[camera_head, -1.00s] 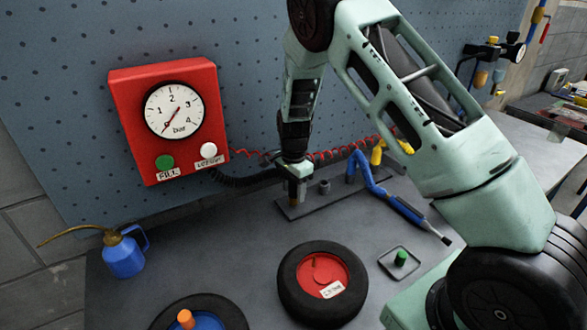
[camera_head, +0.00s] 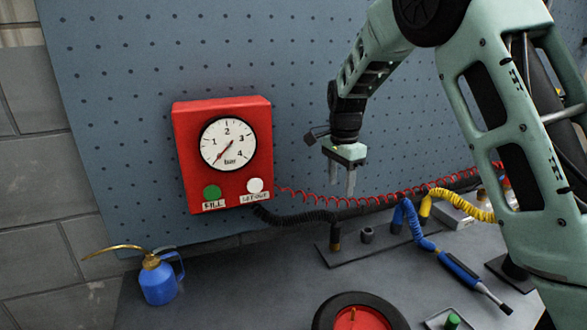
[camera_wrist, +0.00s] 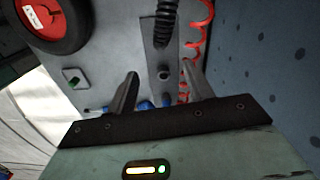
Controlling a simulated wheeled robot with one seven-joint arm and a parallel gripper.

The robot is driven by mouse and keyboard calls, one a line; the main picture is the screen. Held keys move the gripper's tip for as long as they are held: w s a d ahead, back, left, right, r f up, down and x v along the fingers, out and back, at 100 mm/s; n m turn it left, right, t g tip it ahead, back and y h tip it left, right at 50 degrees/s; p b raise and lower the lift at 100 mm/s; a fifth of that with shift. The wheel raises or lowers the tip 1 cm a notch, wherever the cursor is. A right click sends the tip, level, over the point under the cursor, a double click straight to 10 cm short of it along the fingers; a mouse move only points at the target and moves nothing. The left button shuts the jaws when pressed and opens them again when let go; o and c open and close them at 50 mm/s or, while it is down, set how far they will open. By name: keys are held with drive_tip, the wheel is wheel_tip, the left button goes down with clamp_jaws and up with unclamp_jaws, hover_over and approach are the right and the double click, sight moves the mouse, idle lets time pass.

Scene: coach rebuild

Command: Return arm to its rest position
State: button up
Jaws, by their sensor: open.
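My gripper (camera_head: 343,178) is in the air above the bench, in front of the blue pegboard, right of the red gauge box (camera_head: 222,153). Its fingers point down, are apart and hold nothing. In the wrist view my gripper (camera_wrist: 160,85) shows two separate fingers with the bench beyond them. Below it, a black hose end (camera_head: 335,237) stands on a dark holder plate (camera_head: 350,252), beside a small grey socket (camera_head: 367,235). My green arm comes in from the upper right and hides part of the bench.
A wheel with a red hub (camera_head: 360,316) lies at the front of the bench. A blue oil can (camera_head: 160,280) stands at left. A green cap (camera_head: 453,321) sits at lower right.

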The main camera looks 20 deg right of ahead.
drive_tip(key=s+a+r+n+y, duration=0.2)
drive_tip(key=s+a+n, duration=1.1)
drive_tip(key=s+a, duration=0.55)
drive_tip(key=s+a+f+n+h, duration=0.1)
drive_tip(key=s+a+f+n, duration=0.1)
drive_tip(key=s+n, duration=0.9)
drive_tip(key=s, duration=0.5)
drive_tip(key=shift+a+f, duration=0.15)
drive_tip(key=shift+a, duration=0.25)
